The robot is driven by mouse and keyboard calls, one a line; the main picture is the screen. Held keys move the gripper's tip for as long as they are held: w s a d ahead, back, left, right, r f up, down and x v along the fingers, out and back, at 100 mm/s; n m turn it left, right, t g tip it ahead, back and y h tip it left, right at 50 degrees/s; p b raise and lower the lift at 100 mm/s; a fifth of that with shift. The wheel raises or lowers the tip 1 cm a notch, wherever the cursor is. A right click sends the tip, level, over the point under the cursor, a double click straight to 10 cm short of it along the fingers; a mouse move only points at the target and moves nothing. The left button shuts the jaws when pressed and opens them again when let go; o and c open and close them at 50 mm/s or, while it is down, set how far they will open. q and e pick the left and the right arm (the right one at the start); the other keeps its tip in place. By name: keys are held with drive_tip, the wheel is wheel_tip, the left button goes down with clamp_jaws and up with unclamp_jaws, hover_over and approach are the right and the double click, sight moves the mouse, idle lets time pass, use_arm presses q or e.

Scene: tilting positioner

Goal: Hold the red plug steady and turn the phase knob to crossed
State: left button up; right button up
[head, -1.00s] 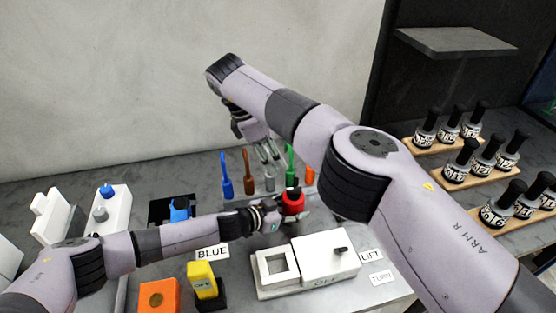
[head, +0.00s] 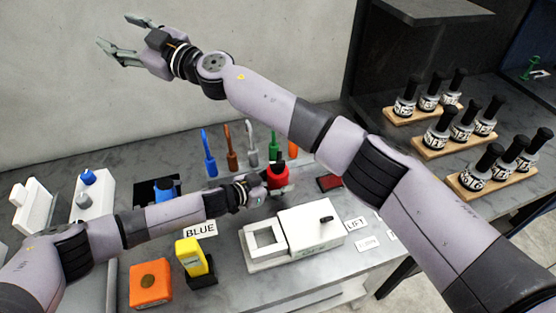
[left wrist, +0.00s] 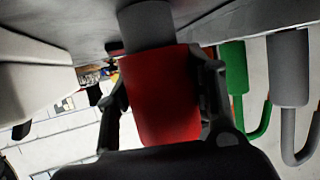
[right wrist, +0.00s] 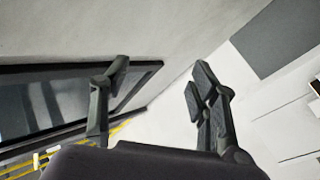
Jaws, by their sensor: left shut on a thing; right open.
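The red plug (head: 278,177), with a black top, is near the middle of the bench in the head view. My left gripper (head: 264,186) is shut on it from the left; the left wrist view shows the red body (left wrist: 160,95) between both fingers. My right gripper (head: 115,31) is open and empty, raised high in front of the wall, far from the bench items; its spread fingers also show in the right wrist view (right wrist: 160,66). A blue knob (head: 88,177) tops a white block at left; a black knob (head: 326,218) sits on a white box. Which is the phase knob, I cannot tell.
Several coloured tools (head: 231,150) stand behind the plug. A yellow device (head: 191,257) and an orange box (head: 151,284) are at the front left. Dark-capped bottles (head: 437,127) stand on wooden strips at right. The air around my right gripper is clear.

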drive_tip(key=w+d+r+m+t+h, duration=0.2)
drive_tip(key=w+d+m+t+h, duration=0.5)
drive_tip(key=d+m, duration=0.3)
drive_tip(key=m+g+h, duration=0.5)
drive_tip(key=g+h, duration=0.5)
drive_tip(key=g, duration=0.1)
hover_over(278, 162)
drive_tip(key=s, duration=0.5)
wheel_tip(278, 162, down, 24)
drive_tip(key=r, duration=0.1)
drive_tip(key=f, duration=0.1)
drive_tip(key=x, duration=0.7)
drive_tip(key=d+x, duration=0.1)
drive_tip(key=x, duration=0.3)
drive_tip(key=shift+f, duration=0.35)
